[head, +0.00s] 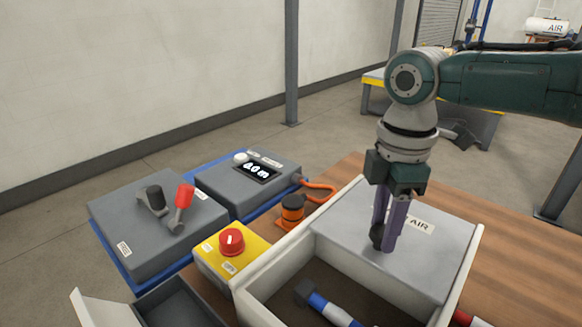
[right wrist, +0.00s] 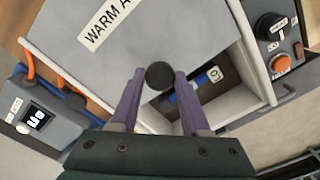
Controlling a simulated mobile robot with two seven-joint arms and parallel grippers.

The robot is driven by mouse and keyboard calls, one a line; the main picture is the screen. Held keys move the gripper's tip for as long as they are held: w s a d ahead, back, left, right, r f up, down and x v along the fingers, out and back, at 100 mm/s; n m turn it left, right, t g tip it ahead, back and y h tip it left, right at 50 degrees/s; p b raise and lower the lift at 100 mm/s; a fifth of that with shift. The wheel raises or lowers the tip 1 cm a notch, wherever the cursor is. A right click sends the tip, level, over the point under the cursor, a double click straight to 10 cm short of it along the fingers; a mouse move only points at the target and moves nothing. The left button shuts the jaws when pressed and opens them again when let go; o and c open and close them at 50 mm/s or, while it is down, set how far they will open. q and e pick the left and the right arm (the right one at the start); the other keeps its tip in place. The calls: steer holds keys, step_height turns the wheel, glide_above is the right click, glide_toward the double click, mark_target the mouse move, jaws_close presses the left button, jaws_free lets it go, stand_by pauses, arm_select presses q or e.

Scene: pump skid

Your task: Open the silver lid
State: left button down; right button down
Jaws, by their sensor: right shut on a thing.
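The silver lid (head: 437,262) is a flat grey plate with an "AIR" label, lying across the far part of a white-walled box (head: 262,268). The near part of the box is uncovered, and a blue-handled tool (head: 330,308) lies inside. My right gripper (head: 386,240) points down and is shut on the lid's round black knob (head: 376,236). In the right wrist view the purple fingers sit on both sides of the knob (right wrist: 159,75), close to the lid's edge (right wrist: 165,30). My left gripper is not in view.
Left of the box are a yellow box with a red knob (head: 232,240), a grey unit with black and red levers (head: 150,235), a display unit (head: 240,182) and an orange-black fitting (head: 292,210). Bare wooden tabletop (head: 520,250) lies to the right.

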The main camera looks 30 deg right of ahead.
steer(key=shift+c, duration=1.8)
jaws_free()
step_height(320, 180, up, 10)
steer(key=p, duration=0.1)
